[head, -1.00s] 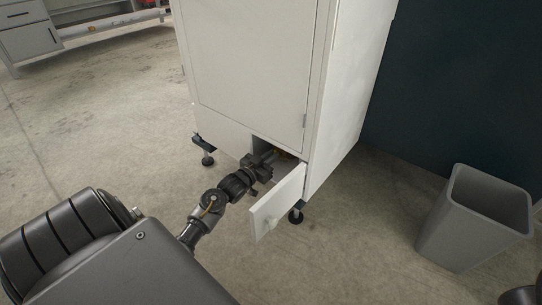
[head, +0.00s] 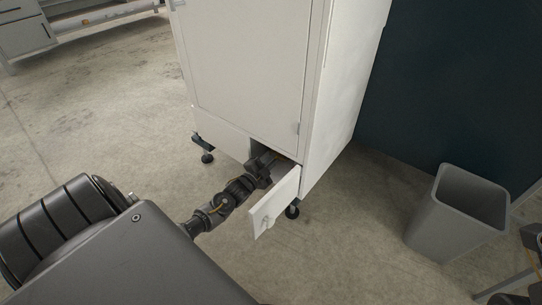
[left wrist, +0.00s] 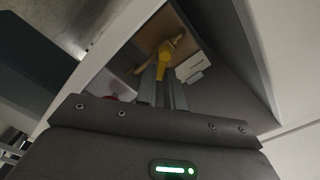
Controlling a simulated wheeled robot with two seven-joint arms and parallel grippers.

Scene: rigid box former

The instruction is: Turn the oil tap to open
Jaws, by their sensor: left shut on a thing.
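The yellow oil tap (left wrist: 165,52) shows in the left wrist view, inside the low compartment of the white cabinet (head: 250,60). My left gripper (left wrist: 161,88) reaches into that compartment through the opening behind the swung-out small door (head: 274,204). Its two fingers are close together at the yellow tap and shut on it. In the head view my left gripper (head: 266,163) shows at the opening, its fingertips mostly hidden by the cabinet and the door.
The open small door stands close beside my left wrist. A grey bin (head: 457,215) stands on the floor at the right. The cabinet rests on dark feet (head: 292,210). The floor left of the cabinet is clear.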

